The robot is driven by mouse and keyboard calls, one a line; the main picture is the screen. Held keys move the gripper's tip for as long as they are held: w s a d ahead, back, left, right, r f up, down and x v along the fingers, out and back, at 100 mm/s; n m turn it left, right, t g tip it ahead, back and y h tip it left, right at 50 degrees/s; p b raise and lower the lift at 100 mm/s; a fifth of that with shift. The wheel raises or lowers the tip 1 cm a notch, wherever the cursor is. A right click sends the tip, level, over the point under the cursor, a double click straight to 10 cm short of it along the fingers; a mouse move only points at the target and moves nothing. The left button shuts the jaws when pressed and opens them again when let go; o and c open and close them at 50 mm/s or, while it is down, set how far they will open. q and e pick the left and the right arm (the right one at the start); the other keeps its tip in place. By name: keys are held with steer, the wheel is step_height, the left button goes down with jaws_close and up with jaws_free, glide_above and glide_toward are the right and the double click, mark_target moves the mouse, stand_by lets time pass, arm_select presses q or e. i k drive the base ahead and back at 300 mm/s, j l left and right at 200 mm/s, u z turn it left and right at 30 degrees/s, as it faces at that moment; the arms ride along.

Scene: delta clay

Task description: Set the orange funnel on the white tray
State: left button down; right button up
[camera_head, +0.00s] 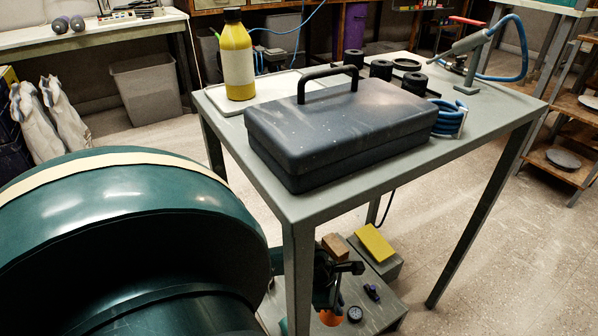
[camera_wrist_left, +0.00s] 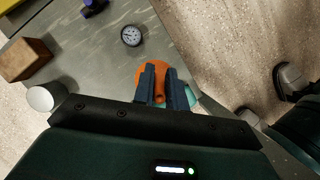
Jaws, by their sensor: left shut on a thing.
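The orange funnel (camera_wrist_left: 141,76) is between the fingers of my left gripper (camera_wrist_left: 164,78), which is shut on it, in the left wrist view. In the head view the funnel (camera_head: 331,318) shows low down below my dark left gripper (camera_head: 328,275), by the table's lower shelf. I cannot tell whether it touches the shelf. The white tray (camera_head: 222,98) lies on the table top at its back left. A yellow bottle (camera_head: 237,62) stands on it, and the dark toolbox (camera_head: 340,125) hides part of it. My right gripper is not in view.
The grey table (camera_head: 345,198) and its legs stand above the lower shelf (camera_head: 385,312). On the shelf are a round gauge (camera_head: 354,314), a purple item (camera_head: 372,292), a brown block (camera_head: 335,246) and a yellow block (camera_head: 374,242). Black cylinders and blue hose crowd the table's back right.

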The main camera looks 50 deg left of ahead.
mark_target(287, 85)
steer(key=k+u, duration=0.2)
steer(key=u, duration=0.25)
steer(key=k+j+u, duration=0.1)
steer(key=u, duration=0.4)
steer(key=j+u, duration=0.15)
steer(key=u, duration=0.3)
steer(key=k+j+u, duration=0.1)
steer(key=u, duration=0.35)
steer(key=j+u, duration=0.3)
steer(key=u, duration=0.15)
steer(key=i+j+u, duration=0.1)
steer(key=u, duration=0.2)
steer(key=i+j+u, duration=0.15)
steer(key=j+u, duration=0.15)
steer(key=i+z, duration=0.1)
steer(key=z, duration=0.35)
steer(key=j+z, duration=0.15)
steer(key=z, duration=0.25)
steer(key=i+j+z, duration=0.1)
steer(key=z, duration=0.35)
steer(key=j+z, duration=0.2)
steer(key=z, duration=0.2)
steer(key=j+z, duration=0.15)
steer(key=z, duration=0.3)
steer(key=j+z, duration=0.2)
steer(key=z, duration=0.25)
steer(key=i, duration=0.05)
